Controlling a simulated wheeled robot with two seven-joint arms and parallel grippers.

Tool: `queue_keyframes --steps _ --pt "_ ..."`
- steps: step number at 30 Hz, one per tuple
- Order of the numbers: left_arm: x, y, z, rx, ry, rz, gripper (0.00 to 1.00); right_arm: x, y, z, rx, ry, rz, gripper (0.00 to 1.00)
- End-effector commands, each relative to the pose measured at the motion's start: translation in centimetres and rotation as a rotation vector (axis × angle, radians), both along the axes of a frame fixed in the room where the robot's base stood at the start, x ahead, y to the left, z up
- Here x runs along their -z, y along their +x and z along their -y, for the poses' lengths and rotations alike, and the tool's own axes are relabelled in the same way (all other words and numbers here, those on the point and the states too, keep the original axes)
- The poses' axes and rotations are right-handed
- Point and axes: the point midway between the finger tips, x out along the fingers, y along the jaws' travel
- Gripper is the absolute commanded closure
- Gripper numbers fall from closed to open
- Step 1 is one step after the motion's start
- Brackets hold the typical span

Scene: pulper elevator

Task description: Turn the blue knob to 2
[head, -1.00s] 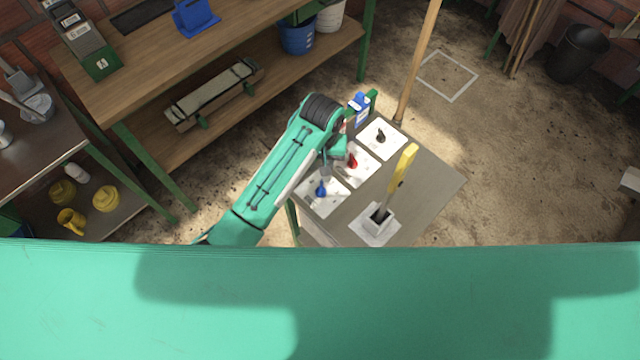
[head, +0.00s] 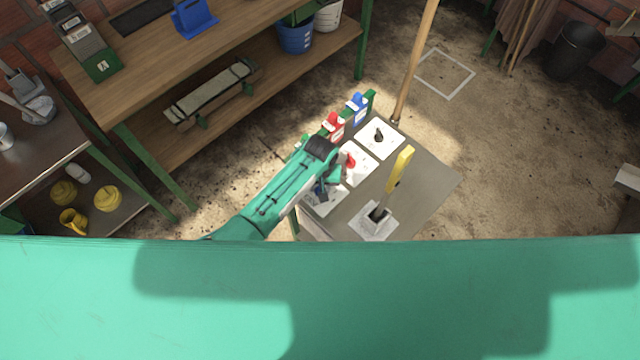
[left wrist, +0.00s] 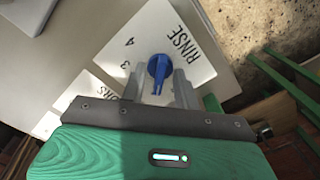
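The blue knob (left wrist: 158,68) is on a white plate (left wrist: 196,62) marked RINSE, with the digits 4 and 3 readable; other digits are hidden by my gripper. In the left wrist view my left gripper (left wrist: 158,86) is open, one finger on each side of the knob, with small gaps seeming to show. I cannot tell which digit the knob points to. In the head view my left gripper (head: 324,184) is over the blue knob's plate (head: 322,204) and largely covers the knob. My right gripper is not in view.
The grey panel also holds a red knob (head: 349,160), a black knob (head: 379,135) and a yellow-handled lever (head: 400,170). Red (head: 333,124) and blue (head: 358,108) tags stand behind it. A wooden shelf bench (head: 240,45) is to the left.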

Motion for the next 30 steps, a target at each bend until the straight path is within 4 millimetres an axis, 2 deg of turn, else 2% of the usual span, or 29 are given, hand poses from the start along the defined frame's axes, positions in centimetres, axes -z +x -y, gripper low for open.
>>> queue_keyframes --steps 7,8,12,23,30 --pt "0.1 0.0 0.0 0.0 0.0 0.0 0.69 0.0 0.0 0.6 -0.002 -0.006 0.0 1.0" --pt "0.1 0.0 0.0 0.0 0.0 0.0 0.73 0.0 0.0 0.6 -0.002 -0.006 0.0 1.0" --pt "0.1 0.0 0.0 0.0 0.0 0.0 1.0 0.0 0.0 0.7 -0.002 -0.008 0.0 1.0" --pt "0.0 0.0 0.0 0.029 0.001 -0.001 1.0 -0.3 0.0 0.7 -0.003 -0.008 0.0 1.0" --pt "-0.2 0.1 0.0 0.156 0.001 -0.001 1.0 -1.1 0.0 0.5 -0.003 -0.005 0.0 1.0"
